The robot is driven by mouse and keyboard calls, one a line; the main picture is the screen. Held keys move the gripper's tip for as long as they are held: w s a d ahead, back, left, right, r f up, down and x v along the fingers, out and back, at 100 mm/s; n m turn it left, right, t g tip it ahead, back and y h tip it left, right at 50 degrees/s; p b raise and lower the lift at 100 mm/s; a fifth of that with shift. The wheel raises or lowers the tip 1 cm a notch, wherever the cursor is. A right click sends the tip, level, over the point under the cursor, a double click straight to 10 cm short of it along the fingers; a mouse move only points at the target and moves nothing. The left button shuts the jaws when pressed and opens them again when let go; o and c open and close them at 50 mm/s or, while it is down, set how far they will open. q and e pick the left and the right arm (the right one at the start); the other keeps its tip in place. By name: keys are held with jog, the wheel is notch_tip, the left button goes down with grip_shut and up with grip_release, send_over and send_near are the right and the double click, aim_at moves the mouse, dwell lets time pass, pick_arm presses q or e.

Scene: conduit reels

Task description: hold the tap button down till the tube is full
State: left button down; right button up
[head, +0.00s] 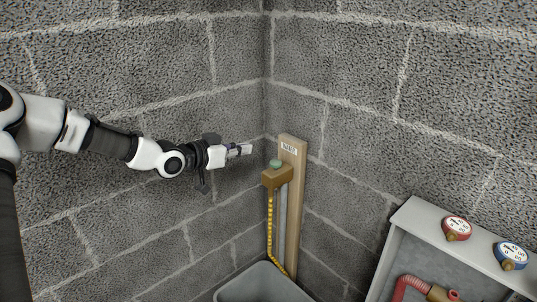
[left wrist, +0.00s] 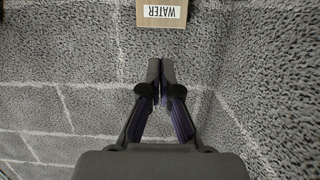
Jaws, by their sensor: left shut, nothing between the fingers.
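The green tap button (head: 276,163) sits on top of a brass-coloured tap block (head: 277,177), fixed to a wooden post (head: 297,195) in the corner. A grey, clear-looking tube (head: 283,212) runs down the post beside a yellow marked strip (head: 270,222); I cannot tell its water level. My left gripper (head: 246,150) is shut and empty, left of the button and slightly higher in the picture, apart from it. In the left wrist view its fingertips (left wrist: 160,66) are together, below the post's WATER label (left wrist: 161,12). The button does not show there. My right gripper is out of view.
A grey tub (head: 262,284) stands below the tap. At right is a grey cabinet (head: 398,240) with a red gauge (head: 457,228), a blue gauge (head: 511,255) and a red hose (head: 410,284). Block walls meet behind the post.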

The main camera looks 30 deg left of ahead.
pick_arm(q)
jog(key=p, duration=0.1)
send_over(276, 163)
jog(key=s+a, duration=0.1)
jog(key=s, duration=0.1)
jog(key=f, duration=0.3)
jog(key=shift+w+a, duration=0.15)
jog(key=shift+a, duration=0.05)
jog(key=f, duration=0.3)
jog(key=shift+w+d+f+p, duration=0.1)
jog(key=shift+w+p, duration=0.1)
jog(key=shift+p, duration=0.1)
jog(key=shift+f, duration=0.4)
